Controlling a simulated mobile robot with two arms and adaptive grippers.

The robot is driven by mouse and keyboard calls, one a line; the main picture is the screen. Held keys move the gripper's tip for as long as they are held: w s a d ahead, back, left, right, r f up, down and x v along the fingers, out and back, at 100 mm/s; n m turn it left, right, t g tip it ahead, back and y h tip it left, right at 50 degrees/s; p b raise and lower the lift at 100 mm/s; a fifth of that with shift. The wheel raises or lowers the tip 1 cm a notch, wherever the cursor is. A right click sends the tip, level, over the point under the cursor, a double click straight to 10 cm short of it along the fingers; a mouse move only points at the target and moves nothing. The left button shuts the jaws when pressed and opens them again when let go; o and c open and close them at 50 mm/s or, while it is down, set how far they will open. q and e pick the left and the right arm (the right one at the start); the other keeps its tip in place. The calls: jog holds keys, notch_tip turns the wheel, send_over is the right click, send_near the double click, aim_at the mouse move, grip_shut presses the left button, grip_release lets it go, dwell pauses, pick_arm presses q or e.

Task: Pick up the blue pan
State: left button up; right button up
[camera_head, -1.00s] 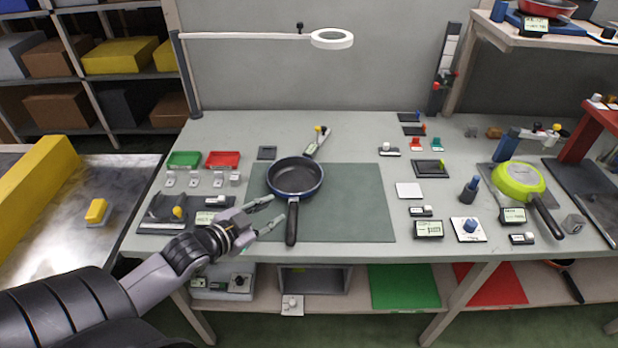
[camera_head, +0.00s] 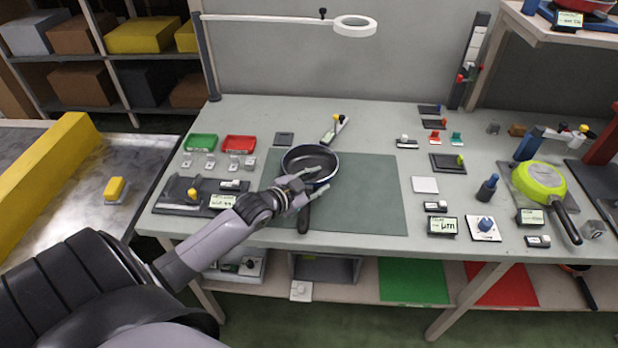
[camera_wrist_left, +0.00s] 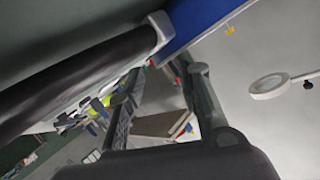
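The blue pan (camera_head: 308,158) lies on the green mat on the workbench, with a dark inside and a blue outer rim. Its black handle (camera_head: 304,219) points toward the near bench edge. My left gripper (camera_head: 326,180) is over the near rim and the base of the handle, hiding part of both. Its fingers are apart, so it is open. In the left wrist view the open fingers (camera_wrist_left: 174,68) show below the dark handle (camera_wrist_left: 75,85) and the blue pan side (camera_wrist_left: 208,18). I cannot tell whether they touch the pan. My right gripper is not in view.
A magnifier lamp (camera_head: 355,25) hangs over the back of the bench. Green (camera_head: 201,142) and red (camera_head: 239,143) trays stand left of the mat (camera_head: 370,200). A lime pan (camera_head: 540,182) and several small parts are to the right. The mat's right side is clear.

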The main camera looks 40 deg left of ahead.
pick_arm(q)
jog(key=x, duration=0.5)
jog(key=shift+w+d+f, duration=0.1)
jog(key=shift+w+f, duration=0.05)
jog(key=shift+w, duration=0.2)
jog(key=shift+c, duration=0.3)
grip_shut()
